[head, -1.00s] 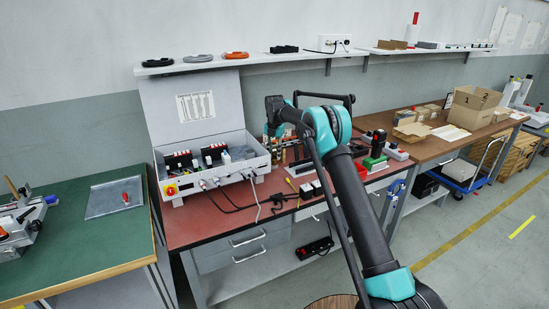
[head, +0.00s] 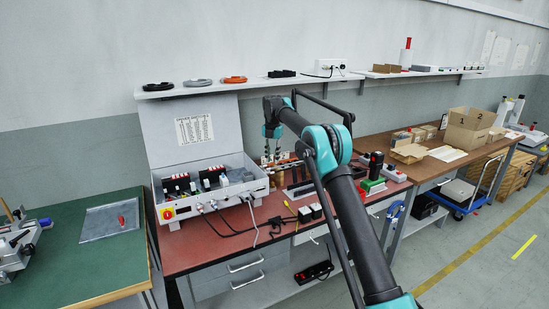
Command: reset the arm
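My arm rises from the lower right and bends at its teal elbow joint. It then reaches left and away to the wrist. My gripper (head: 271,152) points down above the back of the red-topped workbench (head: 190,252), to the right of the open grey control box (head: 212,202). Its fingers are small and dark against the parts behind them, so their opening is unclear. I see no object clearly held. A red-handled screwdriver (head: 122,221) lies on a grey tray (head: 97,226) on the green table (head: 78,265), far from my gripper.
A wall shelf (head: 215,87) with cable coils runs above the bench. Black and red-green parts (head: 374,171) stand at the bench's right, behind my arm. Cardboard boxes (head: 468,130) stand on the brown table (head: 440,168). A blue trolley (head: 474,204) is on the floor.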

